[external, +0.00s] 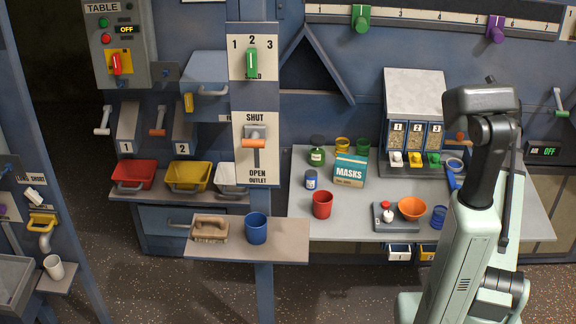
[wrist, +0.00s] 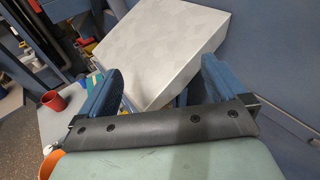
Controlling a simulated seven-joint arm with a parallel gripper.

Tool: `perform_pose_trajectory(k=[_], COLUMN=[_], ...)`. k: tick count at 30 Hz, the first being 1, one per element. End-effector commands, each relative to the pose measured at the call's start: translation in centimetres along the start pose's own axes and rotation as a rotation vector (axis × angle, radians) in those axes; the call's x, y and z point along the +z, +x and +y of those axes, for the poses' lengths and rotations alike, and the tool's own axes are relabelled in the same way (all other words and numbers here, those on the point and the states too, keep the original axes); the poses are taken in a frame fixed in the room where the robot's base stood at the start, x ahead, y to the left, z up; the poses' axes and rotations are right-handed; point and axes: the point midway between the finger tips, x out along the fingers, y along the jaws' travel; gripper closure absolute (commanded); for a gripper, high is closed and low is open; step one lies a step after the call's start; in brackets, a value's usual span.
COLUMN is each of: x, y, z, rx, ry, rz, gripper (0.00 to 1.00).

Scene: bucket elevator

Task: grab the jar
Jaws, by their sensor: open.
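Two small jars stand on the grey worktable in the external view. One is a green jar with a dark lid (external: 317,152), at the back left beside the masks box. The other is a blue jar with a white lid (external: 311,180), in front of it and behind the red cup. My gripper (wrist: 162,68) shows in the wrist view with its two blue fingers wide apart and nothing between them. It is over the right part of the table, by the dispenser's pale top, away from both jars. I cannot make out its fingers in the external view.
The dispenser (external: 414,95) stands at the table's back. The masks box (external: 350,171) is right of the jars, the red cup (external: 322,204) in front. An orange bowl (external: 412,208) sits farther right. Yellow and green cups (external: 343,146) stand behind.

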Motion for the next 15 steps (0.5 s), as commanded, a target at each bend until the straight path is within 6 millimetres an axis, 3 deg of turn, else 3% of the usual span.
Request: perform_pose_trajectory(k=[1,3,7,10,15], x=[1.7,3.6,5.9,6.7,6.4], y=[0.8,1.8,3.0,4.1,7.7], z=[3.9,8.5,15.9,19.8,22.6], rx=[0.08,0.195,0.385,0.5,0.643], ry=[-0.007,-0.012,-0.054,-0.126,-0.356], rz=[0.006,0.025,0.083,0.136,0.222], gripper=[0.01,0.01,0.01,0.01,0.01])
